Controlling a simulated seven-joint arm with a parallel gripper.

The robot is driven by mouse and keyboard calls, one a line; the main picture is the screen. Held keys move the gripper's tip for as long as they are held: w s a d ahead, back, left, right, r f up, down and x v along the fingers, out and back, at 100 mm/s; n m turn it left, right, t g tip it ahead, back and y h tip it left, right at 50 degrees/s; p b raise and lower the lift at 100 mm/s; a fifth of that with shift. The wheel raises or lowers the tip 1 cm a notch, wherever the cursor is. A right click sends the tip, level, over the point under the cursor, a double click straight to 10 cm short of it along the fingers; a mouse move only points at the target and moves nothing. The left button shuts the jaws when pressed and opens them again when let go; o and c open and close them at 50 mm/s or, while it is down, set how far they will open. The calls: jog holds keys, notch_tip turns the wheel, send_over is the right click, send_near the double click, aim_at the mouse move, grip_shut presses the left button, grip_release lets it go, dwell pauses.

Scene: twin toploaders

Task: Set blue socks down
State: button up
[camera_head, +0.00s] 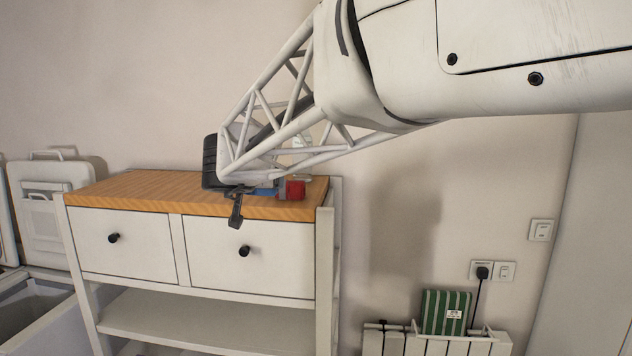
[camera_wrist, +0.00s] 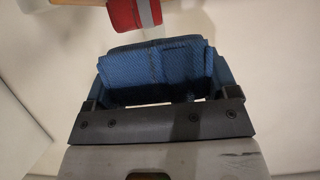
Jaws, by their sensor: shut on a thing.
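The blue socks (camera_wrist: 155,72) are a dark blue folded bundle between the fingers of my gripper (camera_wrist: 157,95) in the wrist view. My gripper is shut on them. In the head view my gripper (camera_head: 238,200) is low at the front right of the cabinet's wooden top (camera_head: 130,189). Only a small strip of the blue socks (camera_head: 264,191) shows there, since my arm and gripper hide the rest. I cannot tell whether the socks touch the top.
A red thing (camera_head: 291,190) lies right of the socks; in the wrist view the red thing (camera_wrist: 122,15) has a grey band. A clear and white item (camera_head: 301,145) is partly hidden behind my arm. The wooden top's left part is clear.

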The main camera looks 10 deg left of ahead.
jog(key=w+a, duration=0.2)
jog(key=w, duration=0.2)
jog(key=w+a+f, duration=0.1)
jog(key=w+a, duration=0.2)
jog(key=w, duration=0.1)
jog(key=w+a, duration=0.2)
jog(key=w, duration=0.3)
jog(key=shift+a+f, duration=0.2)
jog(key=shift+a, duration=0.2)
jog(key=shift+w+a, duration=0.1)
jog(key=shift+w+a, duration=0.1)
jog(key=shift+w, duration=0.1)
jog(key=shift+f, duration=1.8)
jog(key=shift+f, duration=0.15)
jog(key=o, duration=0.8)
